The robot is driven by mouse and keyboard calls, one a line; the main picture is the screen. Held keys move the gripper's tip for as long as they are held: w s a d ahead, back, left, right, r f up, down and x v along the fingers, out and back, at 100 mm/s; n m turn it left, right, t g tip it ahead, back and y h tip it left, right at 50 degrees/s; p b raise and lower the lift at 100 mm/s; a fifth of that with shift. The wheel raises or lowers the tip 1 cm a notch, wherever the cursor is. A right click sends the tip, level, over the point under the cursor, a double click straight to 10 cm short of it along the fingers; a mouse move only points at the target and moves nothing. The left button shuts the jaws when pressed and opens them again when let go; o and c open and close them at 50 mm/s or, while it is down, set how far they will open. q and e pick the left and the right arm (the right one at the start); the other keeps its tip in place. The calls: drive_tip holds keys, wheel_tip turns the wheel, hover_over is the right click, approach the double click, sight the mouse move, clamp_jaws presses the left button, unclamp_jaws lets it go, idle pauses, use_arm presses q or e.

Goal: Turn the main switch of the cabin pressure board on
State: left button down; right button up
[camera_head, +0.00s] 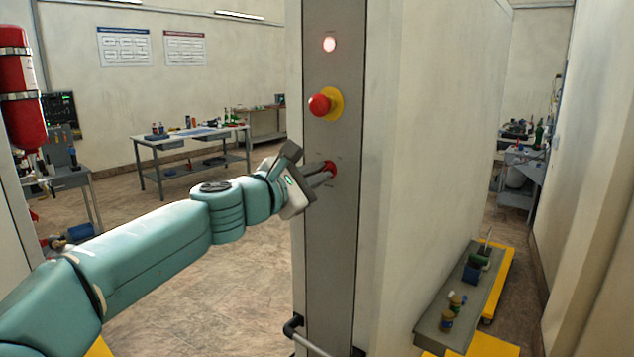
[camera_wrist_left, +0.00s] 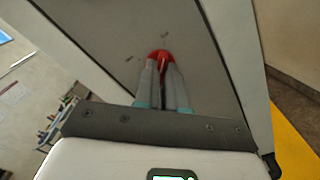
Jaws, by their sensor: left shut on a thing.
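A grey board (camera_head: 341,230) runs up the end of a wall. Low on it is a red rotary switch (camera_head: 331,168), partly hidden by my gripper; it also shows in the left wrist view (camera_wrist_left: 160,54). My left gripper (camera_head: 322,172) is at the switch, its two grey fingers shut on the red handle. In the left wrist view the fingers (camera_wrist_left: 164,72) lie on both sides of the handle. Above are a red mushroom button on a yellow base (camera_head: 322,104) and a lit reddish-white lamp (camera_head: 329,44). The small labels are too blurred to read. My right gripper is not in view.
A long wall (camera_head: 437,150) extends behind the board on the right. A low yellow cart (camera_head: 497,282) with a grey tray stands beside it. A workbench (camera_head: 190,140) stands at the back left. A red cylinder (camera_head: 20,90) is at the left edge. Open floor lies left of the board.

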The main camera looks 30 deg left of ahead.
use_arm(q)
drive_tip(key=shift+f, duration=0.1)
drive_tip(key=c, duration=1.3)
unclamp_jaws()
drive_tip(key=shift+o, duration=0.5)
drive_tip(key=shift+s, duration=0.3)
drive_tip(key=shift+w, duration=0.15)
drive_tip(key=s+a+b, duration=0.1)
drive_tip(key=s+b, duration=0.1)
drive_tip(key=s, duration=1.4)
drive_tip(key=shift+s, duration=0.2)
drive_tip(key=shift+a, duration=0.15)
